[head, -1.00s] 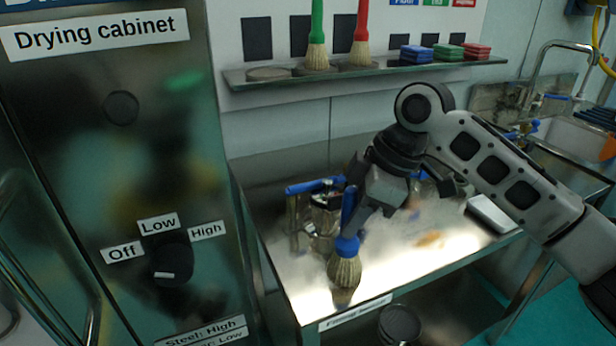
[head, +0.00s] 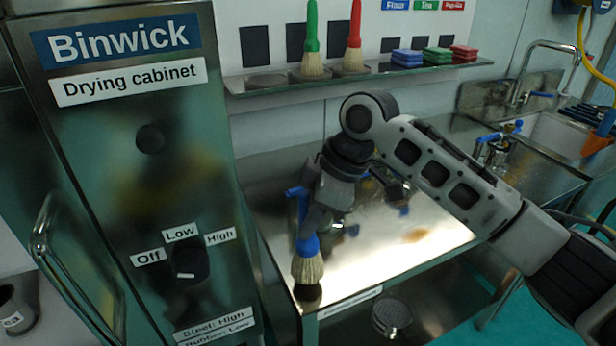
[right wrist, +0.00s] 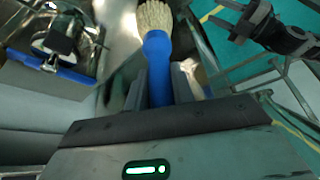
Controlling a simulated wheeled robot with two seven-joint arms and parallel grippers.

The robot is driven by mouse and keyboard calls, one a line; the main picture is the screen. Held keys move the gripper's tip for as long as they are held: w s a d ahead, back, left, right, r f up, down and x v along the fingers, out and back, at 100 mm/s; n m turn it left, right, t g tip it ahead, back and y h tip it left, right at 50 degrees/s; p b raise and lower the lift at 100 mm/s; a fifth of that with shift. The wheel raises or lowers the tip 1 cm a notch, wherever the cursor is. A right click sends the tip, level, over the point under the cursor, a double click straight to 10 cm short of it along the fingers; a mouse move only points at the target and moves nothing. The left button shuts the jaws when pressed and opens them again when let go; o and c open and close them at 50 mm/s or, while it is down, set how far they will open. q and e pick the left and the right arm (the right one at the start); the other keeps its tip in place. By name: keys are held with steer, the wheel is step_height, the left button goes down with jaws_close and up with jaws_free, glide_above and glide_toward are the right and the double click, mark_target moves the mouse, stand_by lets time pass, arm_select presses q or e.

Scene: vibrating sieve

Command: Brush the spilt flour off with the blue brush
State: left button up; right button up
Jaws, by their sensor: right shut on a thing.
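My right gripper (head: 314,212) is shut on the blue brush (head: 308,262). The brush's pale bristles point down at the front left of the steel bench (head: 440,262); I cannot tell whether they touch it. The right wrist view shows the blue handle (right wrist: 157,65) between the fingers, bristles away from the palm. A pale sheen lies over the bench top; I cannot tell flour from reflected light there. An orange-brown patch (head: 415,236) shows on it. My left gripper (right wrist: 238,16) shows at the top right of the right wrist view, open and empty.
The drying cabinet (head: 110,200) stands close on the left. Blue-handled metal parts (head: 297,192) are partly hidden behind my right gripper. A wall shelf (head: 370,76) holds a green brush (head: 312,45), a red brush (head: 353,45) and coloured blocks. A sink (head: 560,135) is at right.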

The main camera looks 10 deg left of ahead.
steer(key=shift+r, duration=2.65)
steer(key=shift+s, duration=0.1)
